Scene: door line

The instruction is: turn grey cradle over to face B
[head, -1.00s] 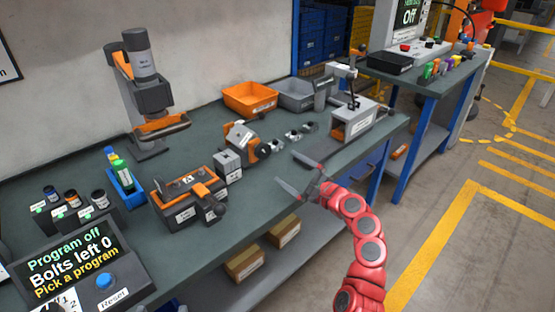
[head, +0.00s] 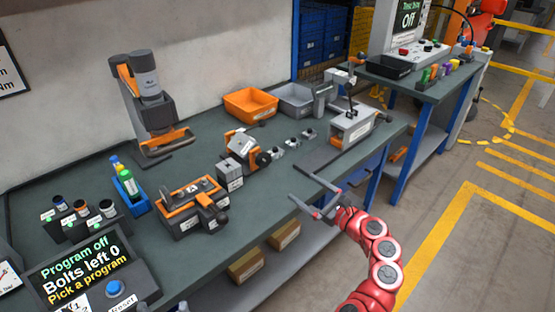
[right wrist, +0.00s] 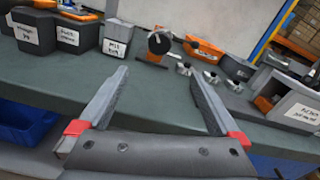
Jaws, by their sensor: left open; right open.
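A tilted grey block in an orange-and-grey stand with a dark round knob (head: 243,142) sits mid-bench; I take it to be the grey cradle. Its knob faces forward in the right wrist view (right wrist: 159,43). A lower grey unit with orange strips and a face marked "A" (head: 192,200) sits further left. I cannot read a face letter on the tilted block. My right gripper (head: 302,187) is open and empty, over the bench's front edge, right of and nearer than both units. Its two fingers (right wrist: 160,90) are spread in the right wrist view. My left gripper is not in view.
A light grey labelled box (head: 230,174) stands close in front of the tilted block. Small metal parts (head: 293,142) lie to its right, then a grey press station (head: 352,128). Orange (head: 250,104) and grey bins stand behind.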

